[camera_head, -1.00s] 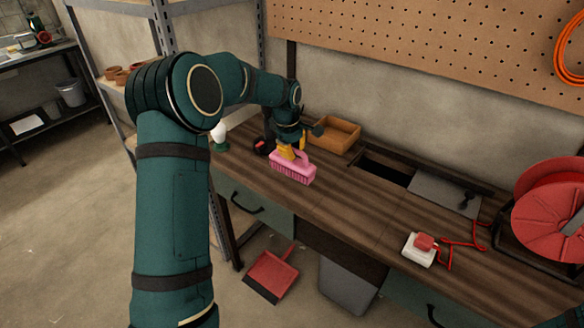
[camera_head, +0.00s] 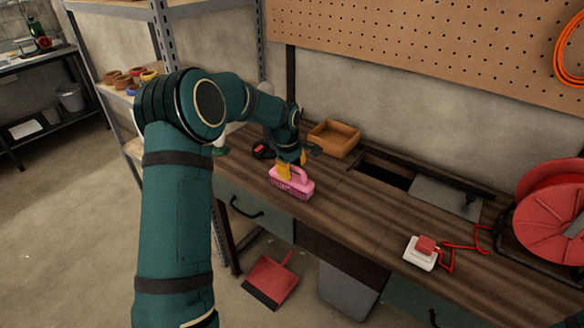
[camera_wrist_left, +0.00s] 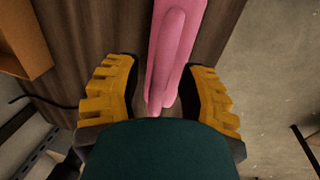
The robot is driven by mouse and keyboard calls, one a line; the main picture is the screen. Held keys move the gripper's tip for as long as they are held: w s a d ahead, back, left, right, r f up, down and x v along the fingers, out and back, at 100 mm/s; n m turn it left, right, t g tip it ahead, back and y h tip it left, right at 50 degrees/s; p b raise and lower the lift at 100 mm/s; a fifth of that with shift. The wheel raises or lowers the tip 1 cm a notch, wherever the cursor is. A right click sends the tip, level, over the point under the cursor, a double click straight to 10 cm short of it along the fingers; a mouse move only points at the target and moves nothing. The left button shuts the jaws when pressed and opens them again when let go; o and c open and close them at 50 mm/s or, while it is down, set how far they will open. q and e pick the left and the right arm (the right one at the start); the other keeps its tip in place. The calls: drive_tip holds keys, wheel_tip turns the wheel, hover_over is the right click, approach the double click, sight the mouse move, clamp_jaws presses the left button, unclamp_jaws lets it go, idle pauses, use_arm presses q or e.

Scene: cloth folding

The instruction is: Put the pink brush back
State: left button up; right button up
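The pink brush (camera_head: 291,186) rests bristles down on the wooden workbench (camera_head: 395,215), close to its front edge. My left gripper (camera_head: 290,165) is just above and behind it, with yellow fingers. In the left wrist view the fingers (camera_wrist_left: 160,97) are spread apart, with the near end of the brush (camera_wrist_left: 176,50) between them. A gap shows beside the left finger; contact at the right finger is unclear. The brush's far end runs out of the wrist view. My right gripper is not in view.
A wooden tray (camera_head: 335,139) stands behind the brush, and a dark tape measure (camera_head: 263,150) lies to its left. A recessed slot (camera_head: 384,176), a white box with a red plug (camera_head: 420,252) and a red reel (camera_head: 553,216) are to the right. A red dustpan (camera_head: 270,281) lies on the floor.

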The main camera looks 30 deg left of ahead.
use_arm(q)
drive_tip(key=shift+r, duration=0.25)
drive_tip(key=p+v, duration=0.2)
drive_tip(key=v, duration=0.9)
drive_tip(key=shift+r, duration=0.4)
